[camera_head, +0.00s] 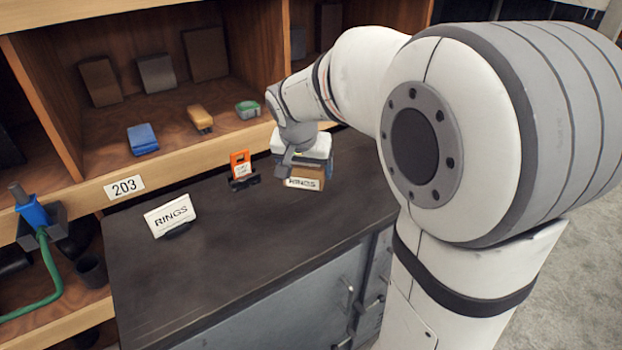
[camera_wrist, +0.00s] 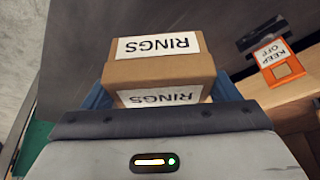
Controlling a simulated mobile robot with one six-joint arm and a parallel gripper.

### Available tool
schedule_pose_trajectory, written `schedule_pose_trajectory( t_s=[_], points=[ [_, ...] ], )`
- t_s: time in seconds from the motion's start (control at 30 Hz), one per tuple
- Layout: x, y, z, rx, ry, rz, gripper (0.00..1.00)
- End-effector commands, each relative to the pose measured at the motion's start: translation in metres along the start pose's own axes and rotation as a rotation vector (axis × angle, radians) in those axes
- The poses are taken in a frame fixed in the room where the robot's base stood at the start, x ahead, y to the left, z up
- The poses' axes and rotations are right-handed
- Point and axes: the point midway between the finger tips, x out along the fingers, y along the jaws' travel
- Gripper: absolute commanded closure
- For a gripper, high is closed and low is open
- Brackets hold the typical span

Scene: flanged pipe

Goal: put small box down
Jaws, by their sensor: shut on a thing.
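The small box (camera_wrist: 160,68) is brown cardboard with white labels reading RINGS, seen close in the wrist view. In the head view the small box (camera_head: 306,176) shows below my gripper (camera_head: 300,160), over the dark counter top (camera_head: 240,255). My gripper is shut on the box; its fingers are mostly hidden. Blue shows at both sides of the box in the wrist view. I cannot tell whether the box touches the counter.
A white RINGS sign (camera_head: 170,214) stands at the counter's left. An orange KEEP OFF tag (camera_head: 240,164) in a dark holder stands left of the box. Behind is a wooden shelf with a blue item (camera_head: 142,139). The counter's middle front is clear.

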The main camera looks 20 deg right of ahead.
Motion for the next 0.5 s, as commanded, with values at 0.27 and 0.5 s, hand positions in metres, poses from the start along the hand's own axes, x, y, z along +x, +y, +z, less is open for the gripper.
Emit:
schedule_pose_trajectory(
  t_s=[0.27,0.5],
  points=[
    [0.040,-0.008,0.021,-0.019,-0.001,-0.007,0.50],
    [0.061,-0.010,0.032,-0.026,-0.003,-0.008,0.50]
  ],
)
